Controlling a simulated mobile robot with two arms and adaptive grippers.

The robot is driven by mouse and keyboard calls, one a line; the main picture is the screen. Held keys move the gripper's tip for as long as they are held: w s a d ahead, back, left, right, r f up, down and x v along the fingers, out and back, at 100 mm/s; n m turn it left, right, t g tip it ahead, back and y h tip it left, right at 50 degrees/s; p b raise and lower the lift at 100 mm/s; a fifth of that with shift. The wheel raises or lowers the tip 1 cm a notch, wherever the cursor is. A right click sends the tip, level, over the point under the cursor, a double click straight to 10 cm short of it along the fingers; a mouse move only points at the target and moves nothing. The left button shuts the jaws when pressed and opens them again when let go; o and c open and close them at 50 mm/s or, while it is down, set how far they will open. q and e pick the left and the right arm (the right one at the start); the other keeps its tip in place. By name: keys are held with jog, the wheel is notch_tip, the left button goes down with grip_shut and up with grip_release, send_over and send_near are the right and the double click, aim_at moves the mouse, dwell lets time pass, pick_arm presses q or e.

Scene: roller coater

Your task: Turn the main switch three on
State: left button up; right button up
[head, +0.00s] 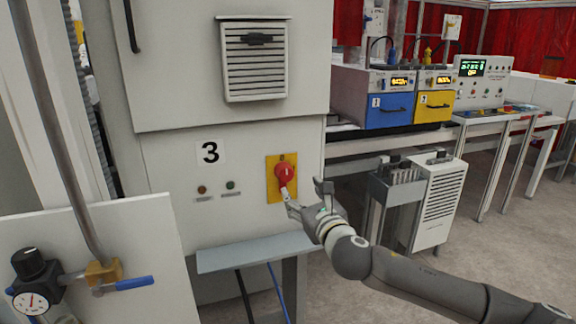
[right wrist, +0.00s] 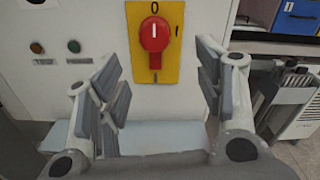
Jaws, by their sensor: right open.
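The main switch is a red rotary knob (head: 285,174) on a yellow plate (head: 274,193), on the front of the grey cabinet marked 3. In the right wrist view the red knob (right wrist: 155,40) stands upright, its white mark pointing up at the 0; the 1 is to its right. My right gripper (head: 304,191) is open and empty, just in front of and slightly below the knob. In the right wrist view its fingers (right wrist: 158,78) stand wide apart, one to each side of the yellow plate, with the knob between and beyond them. My left gripper is not in view.
A grey ledge (head: 255,251) juts out below. A gauge with a blue-handled valve (head: 125,285) is at lower left. Blue (head: 388,117) and yellow (head: 433,107) units stand on a bench at right.

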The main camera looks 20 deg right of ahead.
aim_at(287, 175)
jog(key=w, duration=0.3)
jog(key=w+a+p, duration=0.1)
jog(key=w, duration=0.5)
jog(key=shift+w+a+r+p, duration=0.15)
jog(key=shift+r+p, duration=0.1)
jog(key=shift+p, duration=0.15)
jog(key=shift+w, duration=0.55)
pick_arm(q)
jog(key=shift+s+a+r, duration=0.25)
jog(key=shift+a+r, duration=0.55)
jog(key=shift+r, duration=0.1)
pick_arm(e)
jog(key=shift+f, duration=0.1)
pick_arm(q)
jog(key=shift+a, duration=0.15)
pick_arm(e)
jog(key=shift+c, duration=0.6)
jog(key=c, duration=0.9)
